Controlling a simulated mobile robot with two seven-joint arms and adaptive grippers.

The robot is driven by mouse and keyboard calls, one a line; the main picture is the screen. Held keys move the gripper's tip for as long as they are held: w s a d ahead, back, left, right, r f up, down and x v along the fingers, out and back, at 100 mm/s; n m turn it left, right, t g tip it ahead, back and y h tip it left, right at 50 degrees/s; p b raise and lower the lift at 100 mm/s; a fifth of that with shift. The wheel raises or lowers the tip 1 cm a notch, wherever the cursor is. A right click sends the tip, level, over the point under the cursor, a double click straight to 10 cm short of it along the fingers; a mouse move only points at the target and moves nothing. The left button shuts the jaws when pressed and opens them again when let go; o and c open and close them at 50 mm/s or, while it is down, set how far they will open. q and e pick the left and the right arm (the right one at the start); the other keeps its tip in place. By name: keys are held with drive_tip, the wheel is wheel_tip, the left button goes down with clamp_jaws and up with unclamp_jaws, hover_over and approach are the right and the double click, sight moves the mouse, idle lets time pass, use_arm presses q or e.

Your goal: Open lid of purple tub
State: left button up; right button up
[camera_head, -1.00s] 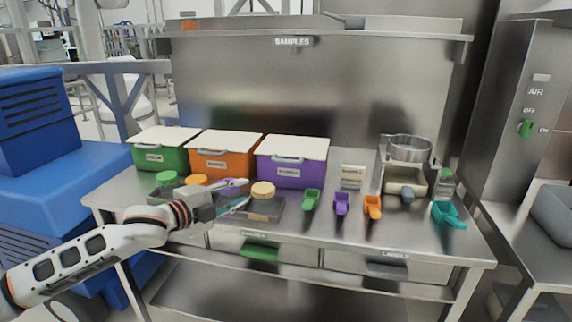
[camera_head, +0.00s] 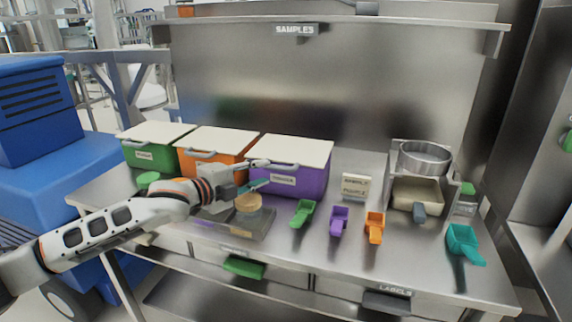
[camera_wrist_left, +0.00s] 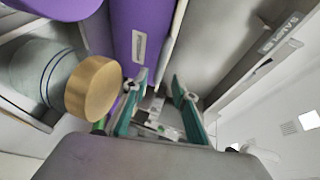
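The purple tub (camera_head: 309,184) stands at the right end of a row of three tubs at the back of the steel table. Its flat white lid (camera_head: 290,150) lies shut on top, and a grey handle (camera_head: 287,166) shows at its front edge. My left gripper (camera_head: 263,174) is open and empty, with its fingers at the tub's front left, near the handle. In the left wrist view the purple tub (camera_wrist_left: 133,25) with its pale label lies just beyond the open teal-padded fingertips (camera_wrist_left: 160,82). I cannot tell if they touch it. My right gripper is not in view.
An orange tub (camera_head: 215,143) and a green tub (camera_head: 160,158) stand to the left. A jar with a wooden lid (camera_head: 248,202) stands close under my gripper and shows large in the wrist view (camera_wrist_left: 94,88). Green, purple (camera_head: 339,220) and orange scoops lie to the right.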

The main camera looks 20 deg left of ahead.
sight(276, 168)
use_arm(q)
drive_tip(key=shift+w+d, duration=0.2)
drive_tip(key=shift+w, duration=0.15)
drive_tip(key=b+x, duration=0.1)
drive_tip(key=x, duration=0.4)
drive_tip(key=shift+w+d+f, duration=0.1)
drive_tip(key=shift+w+f, duration=0.15)
drive_tip(key=shift+w, duration=0.05)
drive_tip(key=shift+w+d, duration=0.15)
drive_tip(key=shift+w, duration=0.3)
drive_tip(key=c, duration=0.6)
clamp_jaws()
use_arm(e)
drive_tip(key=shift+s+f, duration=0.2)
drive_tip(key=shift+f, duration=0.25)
